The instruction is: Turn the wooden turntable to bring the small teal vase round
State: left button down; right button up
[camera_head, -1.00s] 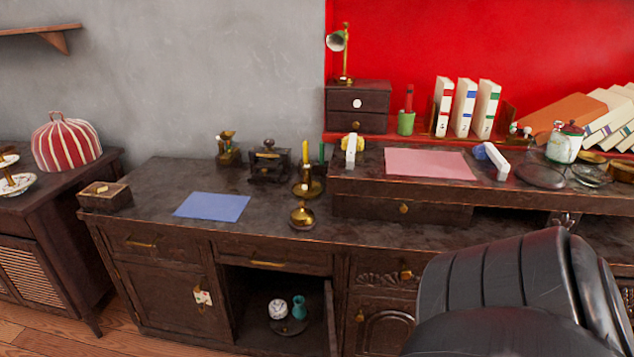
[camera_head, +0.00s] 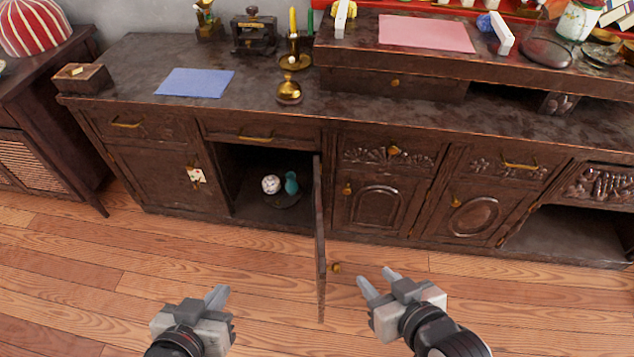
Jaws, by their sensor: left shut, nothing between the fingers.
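The small teal vase (camera_head: 291,184) stands inside the open cupboard below the desk top, beside a white patterned round object (camera_head: 271,184). Both appear to rest on a dark round turntable (camera_head: 288,203), which is hard to make out in the shade. My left gripper (camera_head: 218,297) is shut and empty, above the floor in front of the cupboard and well short of the turntable. My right gripper (camera_head: 378,280) is open and empty, to the right of the cupboard's open door.
The cupboard door (camera_head: 319,240) stands open toward me, between the opening and my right gripper; its brass knob (camera_head: 335,267) faces right. A brass bell (camera_head: 289,90) and a blue sheet (camera_head: 196,83) lie on the desk top. The wooden floor (camera_head: 100,265) before the desk is clear.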

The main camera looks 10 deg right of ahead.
aim_at(280, 199)
jog(key=u, duration=1.55)
jog(key=i, duration=2.1)
jog(key=z, duration=3.7)
jog(key=i, duration=0.5)
